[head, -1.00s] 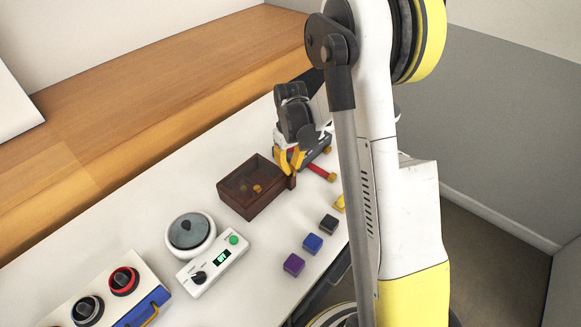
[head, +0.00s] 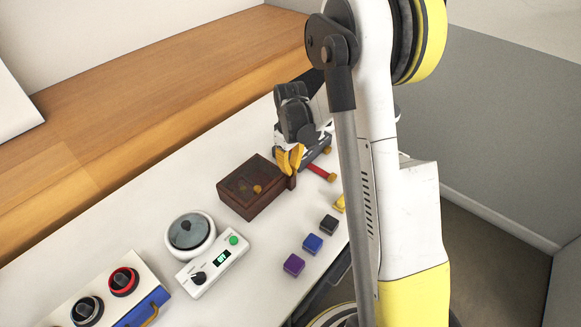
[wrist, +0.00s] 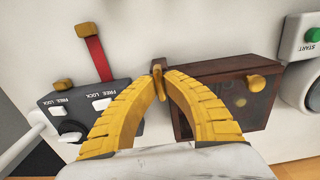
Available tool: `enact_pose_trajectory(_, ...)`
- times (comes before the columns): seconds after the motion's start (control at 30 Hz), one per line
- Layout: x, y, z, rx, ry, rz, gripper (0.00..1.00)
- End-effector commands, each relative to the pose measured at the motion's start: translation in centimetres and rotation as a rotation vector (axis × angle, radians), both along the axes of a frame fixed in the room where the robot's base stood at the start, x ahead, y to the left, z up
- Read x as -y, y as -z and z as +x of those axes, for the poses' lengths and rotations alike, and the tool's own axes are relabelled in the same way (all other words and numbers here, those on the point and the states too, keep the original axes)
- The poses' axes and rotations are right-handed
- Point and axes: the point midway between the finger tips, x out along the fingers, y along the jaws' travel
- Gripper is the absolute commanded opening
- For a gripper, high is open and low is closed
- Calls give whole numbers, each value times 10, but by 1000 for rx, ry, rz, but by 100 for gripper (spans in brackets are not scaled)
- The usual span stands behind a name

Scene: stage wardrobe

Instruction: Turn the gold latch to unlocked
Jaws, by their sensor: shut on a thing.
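A gold knob (wrist: 256,83) sits on the box, apart from my gripper.
Several coloured cubes (head: 312,243), a round scale (head: 190,232) and a control box (head: 214,268) stand on the white table.

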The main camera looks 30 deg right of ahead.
Motion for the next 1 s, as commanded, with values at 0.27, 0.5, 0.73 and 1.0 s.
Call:
enact_pose_trajectory(0.27,0,0,0,0,0,0,32)
enact_pose_trajectory(0.5,0,-11,0,0,0,0,32)
enact_pose_trajectory(0.73,0,-58,-1,0,0,0,32)
enact_pose_trajectory(1.0,0,-108,0,0,0,0,32)
